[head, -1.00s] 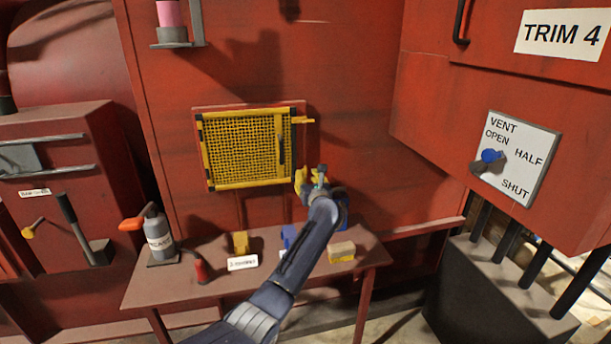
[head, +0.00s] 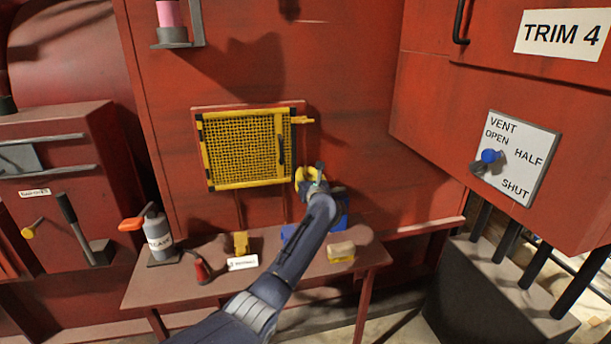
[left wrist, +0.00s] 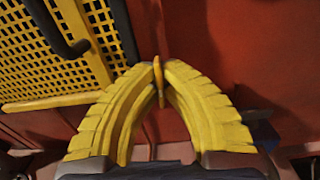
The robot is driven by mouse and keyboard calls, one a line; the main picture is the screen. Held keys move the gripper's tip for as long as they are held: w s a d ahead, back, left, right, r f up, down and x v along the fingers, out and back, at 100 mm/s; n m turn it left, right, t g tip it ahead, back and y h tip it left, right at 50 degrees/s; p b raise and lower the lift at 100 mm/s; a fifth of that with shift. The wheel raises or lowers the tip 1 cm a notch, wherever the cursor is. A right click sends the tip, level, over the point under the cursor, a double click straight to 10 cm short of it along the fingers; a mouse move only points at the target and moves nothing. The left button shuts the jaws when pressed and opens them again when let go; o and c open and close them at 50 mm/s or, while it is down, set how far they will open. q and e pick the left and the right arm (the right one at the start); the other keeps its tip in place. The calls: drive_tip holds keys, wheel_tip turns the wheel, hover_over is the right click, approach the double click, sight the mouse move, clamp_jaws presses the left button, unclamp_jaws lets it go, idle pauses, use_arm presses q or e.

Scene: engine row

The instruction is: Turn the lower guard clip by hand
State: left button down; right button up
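The yellow mesh guard (head: 245,150) is on the red wall and looks closed. Its upper clip (head: 303,120) sticks out level to the right of the frame. My left gripper (head: 302,178) is at the guard's lower right corner and hides the lower clip in the head view. In the left wrist view, the lower guard clip (left wrist: 158,80) is a thin yellow piece standing edge-on between the yellow fingertips. The fingers have come together on it from both sides. The guard's mesh and dark handle (left wrist: 62,35) are at the upper left there. My right gripper is not in view.
A table (head: 200,290) below the guard holds a grey can (head: 158,240), a small red item (head: 201,270), a yellow block (head: 241,243), a white label (head: 243,263) and a tan block (head: 341,252). A vent panel (head: 516,158) is at the right.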

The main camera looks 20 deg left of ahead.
use_arm(q)
drive_tip(key=shift+m, duration=0.3)
drive_tip(key=m, duration=0.3)
drive_tip(key=shift+d+m, duration=0.1)
drive_tip(key=shift+m, duration=0.3)
drive_tip(key=m, duration=0.4)
drive_tip(key=shift+f+m, duration=0.15)
drive_tip(key=shift+m, duration=0.15)
drive_tip(key=m, duration=0.4)
drive_tip(key=shift+m, duration=2.1)
drive_tip(key=shift+d+f, duration=0.1)
drive_tip(key=c, duration=1.6)
unclamp_jaws()
